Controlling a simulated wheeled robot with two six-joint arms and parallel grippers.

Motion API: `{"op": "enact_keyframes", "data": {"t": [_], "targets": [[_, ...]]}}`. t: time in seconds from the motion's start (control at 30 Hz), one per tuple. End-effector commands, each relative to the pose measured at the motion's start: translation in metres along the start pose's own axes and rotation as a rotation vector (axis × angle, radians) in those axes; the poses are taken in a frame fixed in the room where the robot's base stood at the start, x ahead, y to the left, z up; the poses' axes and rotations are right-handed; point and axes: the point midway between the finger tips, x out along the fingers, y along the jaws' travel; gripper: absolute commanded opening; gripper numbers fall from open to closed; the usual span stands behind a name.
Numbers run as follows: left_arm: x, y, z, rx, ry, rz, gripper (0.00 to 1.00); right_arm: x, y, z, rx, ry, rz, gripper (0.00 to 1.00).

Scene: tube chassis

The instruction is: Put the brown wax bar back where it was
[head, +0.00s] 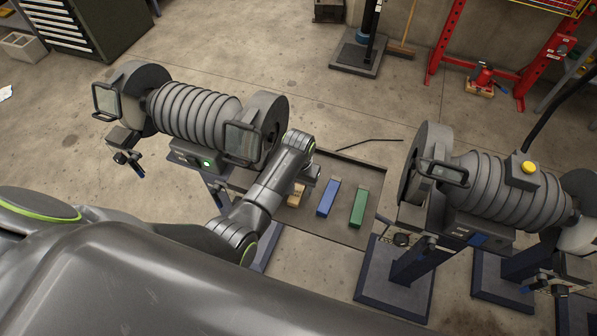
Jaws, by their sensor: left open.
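The brown wax bar (296,195) lies on the dark tray (372,212), to the left of a blue bar (328,198) and a green bar (358,207). My left gripper (311,175) is open, above the tray at the far end of the brown bar. The arm and gripper hide part of the brown bar, and I cannot tell whether they touch it. Nothing shows between the jaws. My right gripper is not in view.
Two grinding machines with ribbed hoses and dark wheels stand left (200,113) and right (495,185) of the tray. The left one shows a green light.

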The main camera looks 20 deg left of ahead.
Motion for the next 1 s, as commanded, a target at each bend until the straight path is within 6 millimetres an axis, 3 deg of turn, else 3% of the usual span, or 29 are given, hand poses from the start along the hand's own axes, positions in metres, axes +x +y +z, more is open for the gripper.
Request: {"op": "enact_keyframes", "data": {"t": [0.4, 0.6, 1.0], "targets": [[-0.072, 0.001, -0.001, 0.000, 0.005, 0.001, 0.52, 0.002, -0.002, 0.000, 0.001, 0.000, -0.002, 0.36], [-0.099, 0.001, -0.001, 0.000, 0.002, 0.001, 0.52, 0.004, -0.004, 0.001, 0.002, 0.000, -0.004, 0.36], [-0.110, 0.000, 0.000, 0.000, 0.000, 0.000, 0.52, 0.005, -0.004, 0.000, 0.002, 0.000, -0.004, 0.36]]}}
